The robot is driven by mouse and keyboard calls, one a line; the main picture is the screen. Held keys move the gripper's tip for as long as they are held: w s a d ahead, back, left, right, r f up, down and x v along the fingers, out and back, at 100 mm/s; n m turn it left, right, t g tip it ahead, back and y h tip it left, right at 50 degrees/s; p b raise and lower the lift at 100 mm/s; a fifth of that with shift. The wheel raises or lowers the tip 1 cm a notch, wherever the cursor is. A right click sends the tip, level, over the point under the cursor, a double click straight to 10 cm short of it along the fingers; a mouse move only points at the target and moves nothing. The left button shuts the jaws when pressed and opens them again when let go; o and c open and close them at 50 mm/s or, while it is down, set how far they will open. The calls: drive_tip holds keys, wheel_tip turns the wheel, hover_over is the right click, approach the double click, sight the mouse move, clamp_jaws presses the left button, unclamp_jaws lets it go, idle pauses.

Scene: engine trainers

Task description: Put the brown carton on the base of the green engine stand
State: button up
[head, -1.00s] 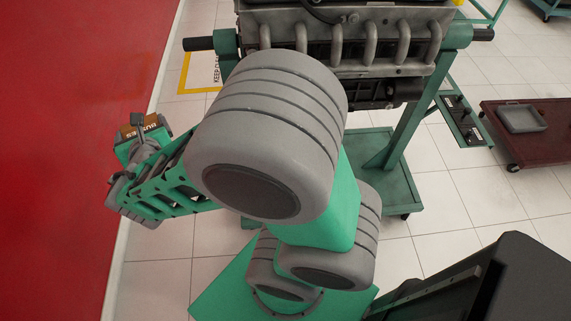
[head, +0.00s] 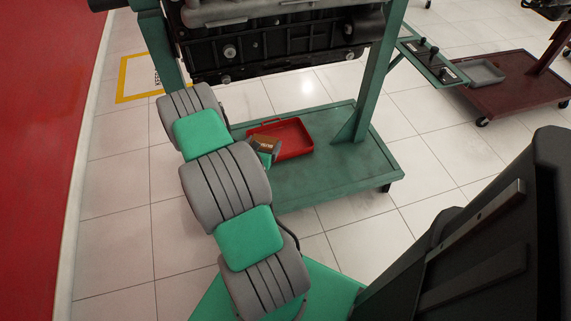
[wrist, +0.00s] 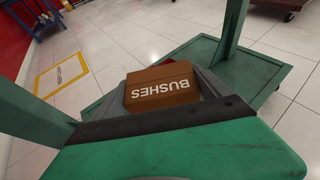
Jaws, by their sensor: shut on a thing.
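The brown carton (head: 267,142), lettered BUSHES in the wrist view (wrist: 160,87), is between the two grey fingers of my gripper (wrist: 165,90). My gripper is shut on it. In the head view the carton shows over the left end of a red tray on the green base (head: 335,190) of the engine stand. I cannot tell its exact height above the base. The base also shows in the wrist view (wrist: 262,72), behind and to the right of the carton. The fingertips are partly hidden by the carton.
The red tray (head: 298,139) lies on the base. The stand's green upright (head: 378,75) rises at its right, with the engine (head: 280,45) overhead. The base's front right is bare. A dark red stand (head: 515,85) with a grey tray (head: 482,72) is farther right.

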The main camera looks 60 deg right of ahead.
drive_tip(key=s+d+f+m+g+b, duration=0.3)
drive_tip(key=s+f+b, duration=0.2)
drive_tip(key=s+f, duration=1.15)
drive_tip(key=shift+h, duration=0.3)
drive_tip(key=w+d+f+b, duration=0.2)
drive_tip(key=w+d+f, duration=0.1)
drive_tip(key=w+d+f+b, duration=0.2)
drive_tip(key=w+d+f, duration=0.1)
drive_tip(key=w, duration=0.1)
drive_tip(key=w+d+f+b, duration=0.2)
drive_tip(key=w+f, duration=0.1)
drive_tip(key=w, duration=0.1)
drive_tip(key=shift+d+f+b, duration=0.35)
drive_tip(key=shift+d+f, duration=0.05)
wheel_tip(320, 180, down, 3)
drive_tip(key=shift+w+d+f+b, duration=0.1)
drive_tip(key=shift+d+f+b, duration=0.1)
drive_tip(key=shift+b, duration=0.8)
drive_tip(key=shift+r, duration=0.15)
drive_tip(key=shift+a, duration=0.1)
drive_tip(key=o, duration=1.3)
drive_tip(key=shift+f, duration=0.25)
drive_tip(key=shift+c, duration=0.2)
drive_tip(key=shift+o, duration=1.4)
